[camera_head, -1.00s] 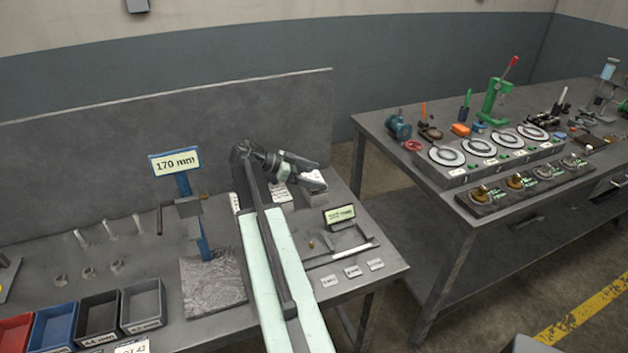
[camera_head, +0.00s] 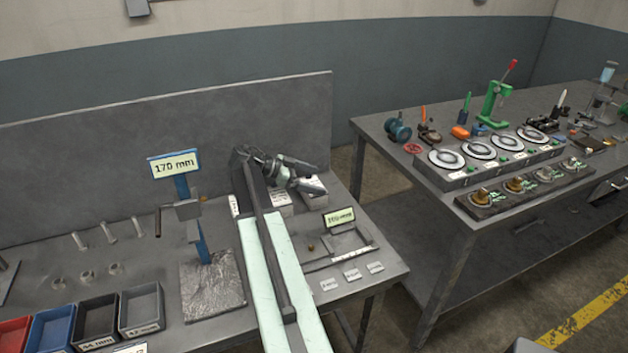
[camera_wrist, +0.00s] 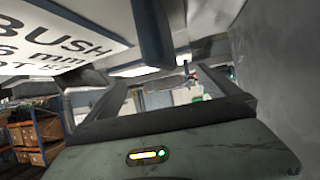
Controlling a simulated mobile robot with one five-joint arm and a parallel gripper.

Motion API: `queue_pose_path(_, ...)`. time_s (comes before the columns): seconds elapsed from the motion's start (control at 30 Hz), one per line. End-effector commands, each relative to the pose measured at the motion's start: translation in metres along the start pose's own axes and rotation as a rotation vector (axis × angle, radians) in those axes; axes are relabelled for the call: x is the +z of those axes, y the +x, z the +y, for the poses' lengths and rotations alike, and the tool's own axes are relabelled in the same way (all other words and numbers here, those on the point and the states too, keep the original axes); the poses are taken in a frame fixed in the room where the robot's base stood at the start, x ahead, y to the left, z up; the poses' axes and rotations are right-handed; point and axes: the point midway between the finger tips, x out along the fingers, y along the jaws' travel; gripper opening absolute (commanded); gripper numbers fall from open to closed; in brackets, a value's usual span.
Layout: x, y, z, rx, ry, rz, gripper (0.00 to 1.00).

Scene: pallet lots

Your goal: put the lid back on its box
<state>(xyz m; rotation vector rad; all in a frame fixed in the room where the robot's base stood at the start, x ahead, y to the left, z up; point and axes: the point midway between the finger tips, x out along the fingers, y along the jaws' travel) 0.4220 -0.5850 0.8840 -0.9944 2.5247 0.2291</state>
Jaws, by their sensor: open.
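My gripper (camera_head: 322,180) is open over the back right part of the left bench. Its two dark fingers also show apart in the wrist view (camera_wrist: 165,78), with no object clearly between them. In the wrist view a large white label (camera_wrist: 62,35) reading BUSH and 6 mm is very close at upper left. I cannot tell which part is the lid.
A blue post gauge with a 170 mm sign (camera_head: 174,166) stands left of my arm. A shallow tray (camera_head: 340,260) and small label plates lie in front right. The bench's back panel (camera_head: 100,150) rises behind. Several bins (camera_head: 142,308) stand at the front left.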

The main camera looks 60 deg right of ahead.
Motion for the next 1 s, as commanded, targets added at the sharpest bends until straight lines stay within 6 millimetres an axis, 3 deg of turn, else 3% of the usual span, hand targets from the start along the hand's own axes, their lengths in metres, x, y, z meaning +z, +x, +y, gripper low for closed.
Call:
queue_pose_path(0.07,-0.013,-0.007,0.0,0.0,0.0,0.0,1.0)
queue_pose_path(0.4,-0.009,-0.073,-0.001,0.0,0.0,0.0,1.0)
queue_pose_path(1.0,-0.007,-0.076,0.0,0.003,0.001,0.0,1.0)
